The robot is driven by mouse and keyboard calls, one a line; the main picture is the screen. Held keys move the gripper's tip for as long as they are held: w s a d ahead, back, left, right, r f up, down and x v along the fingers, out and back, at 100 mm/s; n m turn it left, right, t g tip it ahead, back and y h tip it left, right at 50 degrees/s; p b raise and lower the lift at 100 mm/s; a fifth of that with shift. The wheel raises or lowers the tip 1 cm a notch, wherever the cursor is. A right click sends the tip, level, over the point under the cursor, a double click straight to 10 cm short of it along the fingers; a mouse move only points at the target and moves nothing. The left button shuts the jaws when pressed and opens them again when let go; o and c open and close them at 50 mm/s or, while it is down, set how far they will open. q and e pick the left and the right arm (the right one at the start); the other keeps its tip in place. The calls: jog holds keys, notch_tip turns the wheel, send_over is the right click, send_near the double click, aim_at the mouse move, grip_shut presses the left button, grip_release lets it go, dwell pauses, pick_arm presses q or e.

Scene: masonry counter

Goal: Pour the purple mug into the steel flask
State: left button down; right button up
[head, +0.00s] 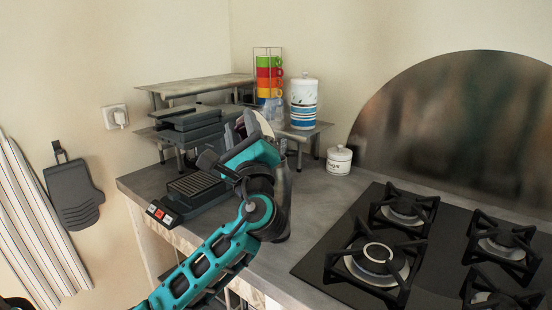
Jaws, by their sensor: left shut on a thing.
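My left gripper (246,146) is above the counter and shut on the purple mug (239,129). Only a dark purple part and a pale part of the mug show above the gripper; the rest is hidden. The mug looks tilted, but I cannot tell whether anything flows from it. The steel flask (286,203) stands on the counter just right of my left wrist, mostly hidden behind it. Its mouth is hidden, so I cannot tell exactly how the mug sits over it. My right gripper is not in view.
A black contact grill (193,188) lies left of my arm. Behind are a raised shelf (200,84), stacked coloured mugs (269,75) and a striped canister (304,103). A small white pot (339,160) stands near the gas hob (430,250).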

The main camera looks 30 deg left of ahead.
pick_arm(q)
jog(key=shift+m, duration=0.3)
dwell(0.4)
jog(key=shift+w+d+r+m+t+h+p, duration=0.1)
jog(key=shift+d+r+m+t+h+p, duration=0.25)
jog(key=shift+m+t, duration=0.45)
jog(key=shift+w+d+r+m+t+h+p, duration=0.15)
jog(key=shift+m+t+h+p, duration=0.25)
jog(key=shift+m, duration=0.75)
jog(key=shift+w+d+r+m+t+h+p, duration=0.1)
jog(key=shift+d+r+m+t+h+p, duration=0.25)
jog(key=shift+m+t, duration=0.55)
dwell(2.7)
jog(key=shift+w+d+f+m+t+h, duration=0.15)
jog(key=shift+f+m+t+h, duration=0.25)
jog(key=shift+m+h, duration=0.35)
dwell(0.8)
